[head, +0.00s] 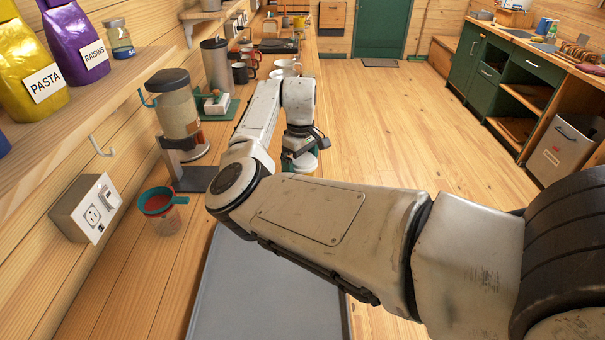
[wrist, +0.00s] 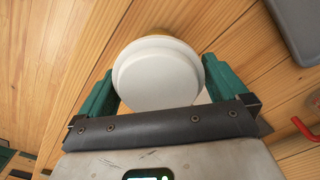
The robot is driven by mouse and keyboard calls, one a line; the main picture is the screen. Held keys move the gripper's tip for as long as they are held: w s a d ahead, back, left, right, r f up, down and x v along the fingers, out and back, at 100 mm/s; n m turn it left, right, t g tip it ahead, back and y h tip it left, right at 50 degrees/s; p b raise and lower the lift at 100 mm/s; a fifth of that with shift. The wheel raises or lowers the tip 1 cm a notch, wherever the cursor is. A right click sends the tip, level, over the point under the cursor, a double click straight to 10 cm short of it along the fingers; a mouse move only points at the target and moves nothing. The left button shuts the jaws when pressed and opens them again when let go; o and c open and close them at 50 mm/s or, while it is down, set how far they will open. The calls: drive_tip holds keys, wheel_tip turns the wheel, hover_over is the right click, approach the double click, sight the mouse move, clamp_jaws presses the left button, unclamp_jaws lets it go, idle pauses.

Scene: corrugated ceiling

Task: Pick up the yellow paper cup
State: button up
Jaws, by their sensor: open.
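In the wrist view a round white lid or top (wrist: 158,72) sits between the two green fingers of my gripper (wrist: 158,68). The fingers are open, one on each side of it; whether they touch it I cannot tell. In the head view my gripper (head: 301,150) points down at the counter's right edge, around a partly hidden pale cup (head: 305,161).
A grey tray (head: 265,290) lies on the counter in front. A shelf holds bags (head: 80,40). Floor (head: 400,130) is clear on the right.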

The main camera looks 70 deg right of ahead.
drive_tip(key=shift+f, duration=0.3)
drive_tip(key=shift+c, duration=0.4)
drive_tip(key=c, duration=0.7)
drive_tip(key=shift+r, duration=0.1)
